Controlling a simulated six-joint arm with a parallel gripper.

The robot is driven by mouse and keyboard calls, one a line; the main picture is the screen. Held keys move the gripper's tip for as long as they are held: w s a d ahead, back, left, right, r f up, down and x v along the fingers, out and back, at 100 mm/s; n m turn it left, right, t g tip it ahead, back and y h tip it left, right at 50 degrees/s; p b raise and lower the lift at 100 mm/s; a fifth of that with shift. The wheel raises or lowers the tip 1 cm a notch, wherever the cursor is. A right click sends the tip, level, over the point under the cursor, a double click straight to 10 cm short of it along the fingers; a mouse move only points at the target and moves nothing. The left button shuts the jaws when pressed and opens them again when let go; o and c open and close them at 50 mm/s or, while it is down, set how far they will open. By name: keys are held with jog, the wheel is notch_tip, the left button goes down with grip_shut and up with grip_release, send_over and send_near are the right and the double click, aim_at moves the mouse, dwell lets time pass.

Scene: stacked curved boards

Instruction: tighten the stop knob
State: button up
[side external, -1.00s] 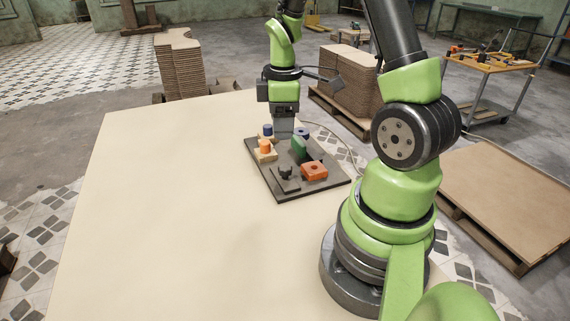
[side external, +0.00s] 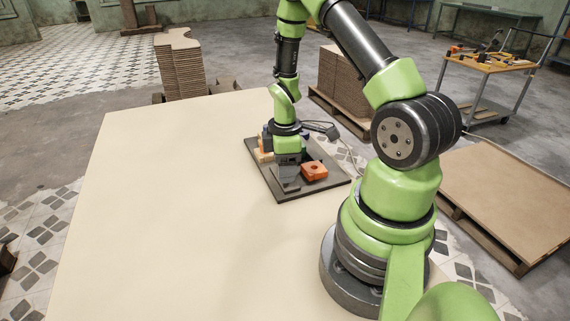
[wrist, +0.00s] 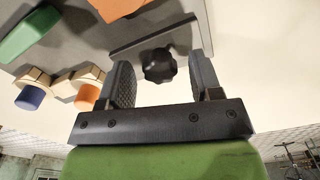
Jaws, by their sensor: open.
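The stop knob (wrist: 158,65) is black with a lobed rim. In the wrist view it sits between the two fingers of my gripper (wrist: 161,76), with a visible gap on each side. A flat dark bar (wrist: 155,37) lies behind it. My gripper (side external: 288,183) is open, pointing down low over the front part of the dark plate (side external: 333,181). In the side view the gripper hides the knob. I cannot tell how tight the knob is.
An orange block (side external: 314,171) with a hole stands close right of the gripper. In the wrist view, a green block (wrist: 30,33), a blue-topped piece (wrist: 31,97) and an orange-topped piece (wrist: 88,95) lie to the left. The pale table (side external: 170,220) is clear left of the plate.

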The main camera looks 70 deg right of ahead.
jog(key=c, duration=0.9)
jog(key=shift+c, duration=0.2)
jog(key=shift+m, duration=0.3)
jog(key=m, duration=1)
jog(key=shift+m, duration=0.4)
jog(key=m, duration=1)
jog(key=shift+m, duration=0.4)
